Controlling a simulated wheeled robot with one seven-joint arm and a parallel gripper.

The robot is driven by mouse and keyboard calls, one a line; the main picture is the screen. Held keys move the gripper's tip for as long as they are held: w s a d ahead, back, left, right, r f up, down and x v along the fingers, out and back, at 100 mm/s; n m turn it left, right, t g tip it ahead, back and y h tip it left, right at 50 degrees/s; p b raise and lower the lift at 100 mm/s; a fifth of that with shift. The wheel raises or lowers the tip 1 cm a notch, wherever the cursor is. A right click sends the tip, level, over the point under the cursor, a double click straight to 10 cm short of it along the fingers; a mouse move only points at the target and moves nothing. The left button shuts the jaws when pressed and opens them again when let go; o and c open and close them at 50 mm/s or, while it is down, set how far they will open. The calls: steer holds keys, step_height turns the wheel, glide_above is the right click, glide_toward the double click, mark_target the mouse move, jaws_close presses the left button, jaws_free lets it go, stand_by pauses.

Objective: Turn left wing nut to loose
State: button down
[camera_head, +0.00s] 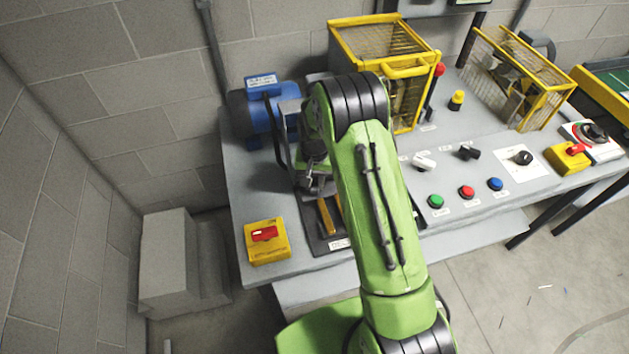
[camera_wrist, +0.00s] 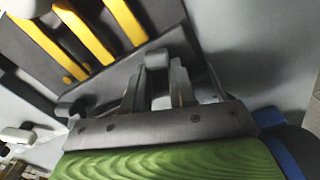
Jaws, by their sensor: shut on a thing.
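My gripper (camera_wrist: 158,85) is in the lower middle of the wrist view, with its fingers close together around a small dark part that looks like a wing nut (camera_wrist: 156,61). The fingers hide most of it, so its turn angle cannot be told. A similar dark knob (camera_wrist: 76,99) shows to the left, apart from the fingers. The wing nuts cannot be made out there.
Yellow bars lie on the dark plate (camera_head: 316,239). A blue motor (camera_head: 258,112) stands behind my gripper, and a yellow box with a red switch (camera_head: 266,241) is at the bench's front left. Yellow cages (camera_head: 375,42) stand at the back. Coloured buttons (camera_head: 466,192) are right of my arm.

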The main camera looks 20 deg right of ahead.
mark_target(316, 181)
steer(key=n+b, duration=0.1)
steer(key=n, duration=0.4)
steer(key=shift+n, duration=0.3)
steer(key=n+b, duration=0.1)
steer(key=n, duration=0.4)
steer(key=shift+w+d+b, duration=0.1)
steer(key=shift+b, duration=0.2)
steer(key=n, duration=0.5)
steer(key=shift+n+b, duration=0.4)
steer(key=n, duration=0.5)
steer(key=shift+w+r+b, duration=0.1)
steer(key=shift+b, duration=0.3)
steer(key=shift+n, duration=0.3)
steer(key=c, duration=0.9)
jaws_free()
step_height(316, 181, up, 16)
steer(key=p, duration=0.2)
steer(key=shift+p, duration=0.4)
